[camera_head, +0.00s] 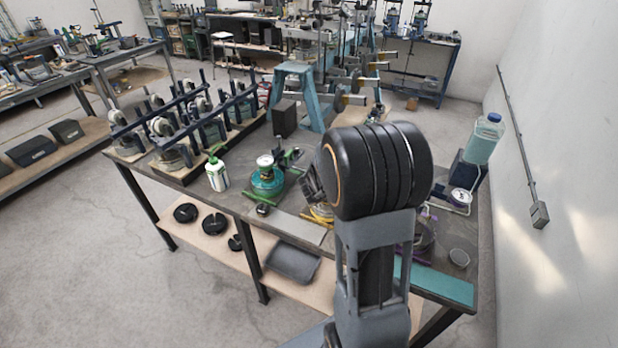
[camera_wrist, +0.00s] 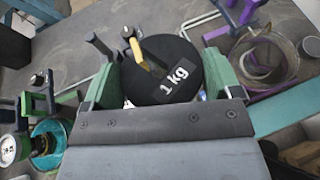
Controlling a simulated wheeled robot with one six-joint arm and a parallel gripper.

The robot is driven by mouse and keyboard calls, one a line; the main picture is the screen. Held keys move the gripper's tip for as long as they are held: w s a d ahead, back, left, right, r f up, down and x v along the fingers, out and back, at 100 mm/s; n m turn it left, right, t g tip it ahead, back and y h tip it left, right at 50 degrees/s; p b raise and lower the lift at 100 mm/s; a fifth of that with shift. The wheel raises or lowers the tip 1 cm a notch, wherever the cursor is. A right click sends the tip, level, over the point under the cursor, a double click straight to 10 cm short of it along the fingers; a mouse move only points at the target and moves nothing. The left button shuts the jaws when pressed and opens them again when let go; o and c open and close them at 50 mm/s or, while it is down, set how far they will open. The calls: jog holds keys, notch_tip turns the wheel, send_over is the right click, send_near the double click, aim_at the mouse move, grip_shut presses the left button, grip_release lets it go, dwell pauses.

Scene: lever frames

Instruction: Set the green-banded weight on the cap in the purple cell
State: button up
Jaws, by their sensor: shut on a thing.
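In the wrist view my gripper (camera_wrist: 162,72) is shut on a black round weight (camera_wrist: 180,62) marked "1 kg". Its two green-faced fingers are at either side of the disc. I see no green band clearly on the weight itself. A yellow and dark piece shows at the disc's slot; I cannot tell whether it belongs to the weight. The purple cell (camera_wrist: 258,86) is to the right of the weight, apart from it, with a round rimmed part inside. In the head view my arm hides the gripper, the weight and most of the purple cell (camera_head: 426,214).
A green cell with a teal vessel (camera_head: 266,183) and gauge stands left of my arm, beside a white-green bottle (camera_head: 217,175). Yellow parts (camera_head: 318,217) show by my arm. A small cup (camera_head: 459,257) and a blue-liquid bottle (camera_head: 485,140) are right. A teal strip (camera_head: 440,284) lines the front edge.

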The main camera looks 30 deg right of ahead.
jog(key=s+d+f+m+g+b, duration=0.2)
jog(key=s+d+m+g, duration=0.7)
jog(key=s+d, duration=0.4)
jog(key=s+g, duration=0.1)
jog(key=s, duration=0.2)
jog(key=shift+f, duration=0.3)
jog(key=shift+s+d+f+b, duration=0.1)
jog(key=shift+f+b, duration=0.1)
jog(key=shift+b, duration=0.1)
jog(key=shift+f+b, duration=3.05)
jog(key=shift+f, duration=0.7)
jog(key=shift+f, duration=0.2)
